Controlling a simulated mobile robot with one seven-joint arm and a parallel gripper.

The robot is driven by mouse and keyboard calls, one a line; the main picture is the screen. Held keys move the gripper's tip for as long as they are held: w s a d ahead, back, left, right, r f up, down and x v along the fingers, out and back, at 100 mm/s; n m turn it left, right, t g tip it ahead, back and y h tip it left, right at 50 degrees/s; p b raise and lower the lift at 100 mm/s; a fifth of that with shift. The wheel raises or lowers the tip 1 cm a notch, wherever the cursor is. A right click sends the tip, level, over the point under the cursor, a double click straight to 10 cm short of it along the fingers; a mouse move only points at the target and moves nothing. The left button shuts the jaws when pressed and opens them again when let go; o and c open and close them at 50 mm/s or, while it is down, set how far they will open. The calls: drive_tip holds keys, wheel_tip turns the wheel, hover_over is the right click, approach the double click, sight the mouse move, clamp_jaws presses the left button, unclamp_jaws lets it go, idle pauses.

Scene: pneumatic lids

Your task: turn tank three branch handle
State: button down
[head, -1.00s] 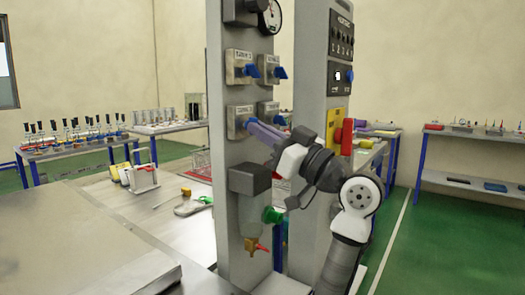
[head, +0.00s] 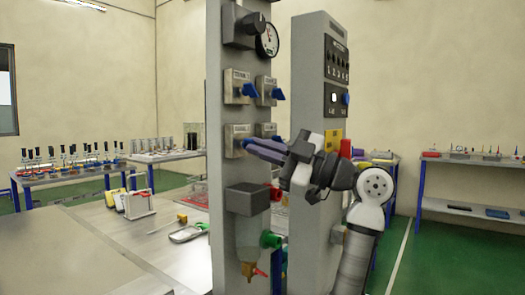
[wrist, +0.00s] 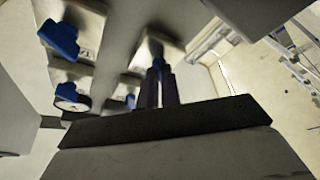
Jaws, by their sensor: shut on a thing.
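The tank three branch handle (wrist: 158,63) is a small blue lever on the lower-left metal valve plate (head: 236,140) of the grey column. The plate's label is too small to read surely. My gripper (head: 249,145) reaches in from the right, and its two dark purple fingers are shut on the handle. In the wrist view my gripper (wrist: 159,75) has the blue lever between its fingertips, in front of its metal plate (wrist: 153,45). The fingers hide much of the lever in the head view.
Close above are the upper-left blue handle (head: 248,90) and upper-right blue handle (head: 277,94). A lower-right plate (head: 266,130) sits beside my fingers. A dark grey block (head: 248,199) juts out below. A second grey column (head: 309,110) stands behind.

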idle(0.3)
drive_tip(key=c, duration=1.6)
unclamp_jaws()
drive_tip(key=b+v, duration=0.2)
drive_tip(key=v, duration=1.2)
drive_tip(key=shift+r, duration=0.1)
